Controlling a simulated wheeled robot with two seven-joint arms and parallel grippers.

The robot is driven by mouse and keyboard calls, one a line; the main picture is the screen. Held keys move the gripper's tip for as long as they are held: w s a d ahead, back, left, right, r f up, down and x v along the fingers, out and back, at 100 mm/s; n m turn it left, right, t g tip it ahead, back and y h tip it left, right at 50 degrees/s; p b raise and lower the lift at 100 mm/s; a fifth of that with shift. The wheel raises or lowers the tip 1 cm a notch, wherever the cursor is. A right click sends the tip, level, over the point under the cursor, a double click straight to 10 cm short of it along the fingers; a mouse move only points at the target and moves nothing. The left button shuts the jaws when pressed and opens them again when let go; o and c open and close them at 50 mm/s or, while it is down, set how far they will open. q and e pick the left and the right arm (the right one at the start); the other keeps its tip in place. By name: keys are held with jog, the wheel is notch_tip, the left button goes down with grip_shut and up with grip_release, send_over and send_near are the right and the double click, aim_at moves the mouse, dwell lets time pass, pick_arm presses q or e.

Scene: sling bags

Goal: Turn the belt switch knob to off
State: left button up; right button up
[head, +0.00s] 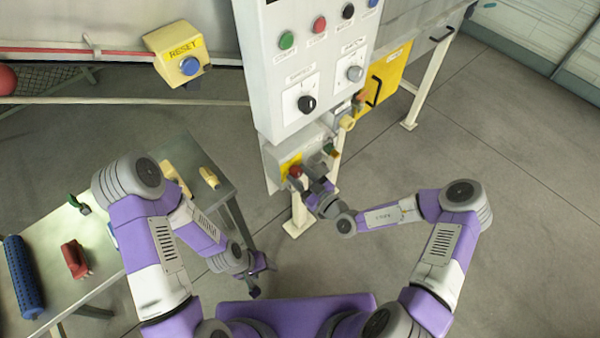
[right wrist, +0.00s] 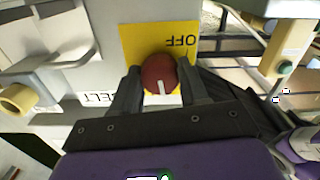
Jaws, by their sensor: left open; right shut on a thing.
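The belt switch knob (right wrist: 159,72) is red with a white line on its face. In the right wrist view the line is at the knob's lower edge, on the side away from the word OFF. The knob sits on a yellow plate (right wrist: 140,40) with OFF printed upside down in this view. A partly hidden BELT label (right wrist: 99,98) is beside it. The knob also shows in the head view (head: 296,171). My right gripper (head: 303,180) is shut on the knob, one finger on each side. My left gripper (head: 258,277) is open and empty, low over the floor.
A grey control cabinet (head: 262,100) with buttons and black and silver dials stands above the switch box. A yellow RESET box (head: 165,45) is at upper left. A table (head: 105,275) with a blue roller and a red item stands at left. Floor at right is clear.

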jog(key=n+p, duration=0.1)
jog(key=p, duration=0.1)
jog(key=n+p, duration=0.2)
jog(key=shift+r, duration=0.25)
jog(key=n+p, duration=0.3)
jog(key=n, duration=0.1)
jog(key=n+p, duration=0.3)
jog(key=n, duration=0.2)
jog(key=shift+f+n+p, duration=0.15)
jog(key=shift+n+p, duration=0.8)
jog(key=shift+n, duration=1.15)
jog(key=shift+d, duration=0.1)
jog(key=o, duration=1.1)
jog(key=shift+c, duration=0.2)
